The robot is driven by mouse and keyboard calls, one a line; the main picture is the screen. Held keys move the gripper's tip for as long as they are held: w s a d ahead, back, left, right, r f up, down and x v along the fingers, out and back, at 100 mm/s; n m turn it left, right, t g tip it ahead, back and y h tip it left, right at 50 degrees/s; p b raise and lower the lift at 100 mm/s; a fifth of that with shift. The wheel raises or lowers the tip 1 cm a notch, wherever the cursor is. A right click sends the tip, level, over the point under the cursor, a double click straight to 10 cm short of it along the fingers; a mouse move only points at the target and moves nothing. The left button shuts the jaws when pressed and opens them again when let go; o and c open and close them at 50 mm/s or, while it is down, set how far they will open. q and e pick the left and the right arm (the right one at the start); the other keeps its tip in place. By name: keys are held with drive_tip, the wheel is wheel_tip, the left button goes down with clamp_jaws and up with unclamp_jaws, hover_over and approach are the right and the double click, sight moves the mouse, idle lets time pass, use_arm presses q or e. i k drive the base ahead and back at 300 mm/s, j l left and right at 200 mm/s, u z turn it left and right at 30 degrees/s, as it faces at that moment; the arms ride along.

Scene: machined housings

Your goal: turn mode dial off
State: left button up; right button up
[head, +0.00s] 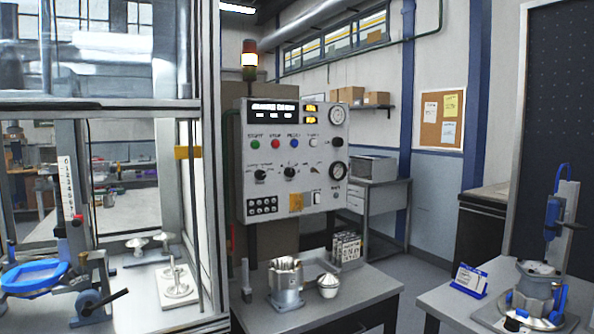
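A light grey control panel (290,158) hangs upright in the middle of the head view. It carries dark rotary dials: a left dial (261,175), a middle dial (290,172) and a smaller dial (316,171) with a red mark. A dark round knob (337,142) sits at the right edge. The labels are too small to read, so I cannot tell which is the mode dial or how it is set. Neither of my grippers is in view.
Coloured buttons (275,144) line the panel above the dials. Below it, a grey bench (352,292) bears a metal housing (286,283) and a small bowl-like part (328,285). A framed glass enclosure (212,160) stands left. A blue fixture (552,220) stands right.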

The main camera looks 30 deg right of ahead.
sight(260, 174)
drive_tip(key=i+l+z, duration=0.1)
drive_tip(key=l, duration=0.35)
drive_tip(key=i+l+z, duration=0.1)
drive_tip(key=l, duration=0.35)
drive_tip(key=i+l+z, duration=0.15)
drive_tip(key=l, duration=0.3)
